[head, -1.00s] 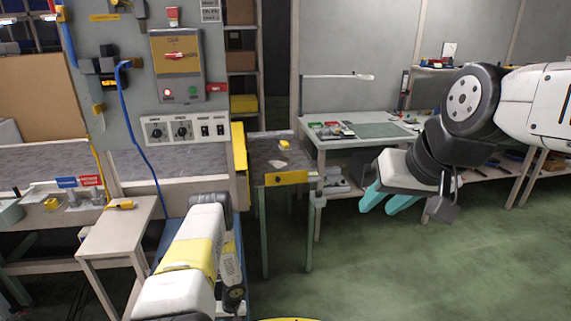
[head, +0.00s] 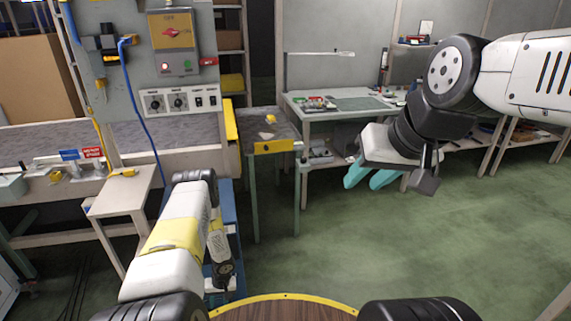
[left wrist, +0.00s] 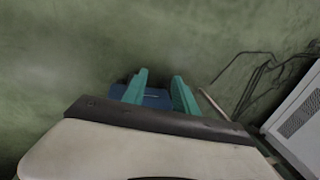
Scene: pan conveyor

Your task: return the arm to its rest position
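My left arm (head: 175,235) reaches up from the bottom left of the head view, and its fingers are hidden there. In the left wrist view my left gripper (left wrist: 158,90) shows two teal fingers spread apart with nothing between them. They are above the green floor, with a blue surface (left wrist: 155,98) behind them. My right gripper (head: 370,173) hangs at the right of the head view, its two teal fingers pointing down and left. A gap shows between them and they hold nothing. It appears in front of the workbench and clear of it.
A grey control panel (head: 133,63) and the conveyor (head: 180,136) stand at the left. A small white table (head: 122,190) is left of my left arm. A small stand (head: 268,132) and a workbench (head: 335,113) are behind. The green floor (head: 440,250) at the right is open.

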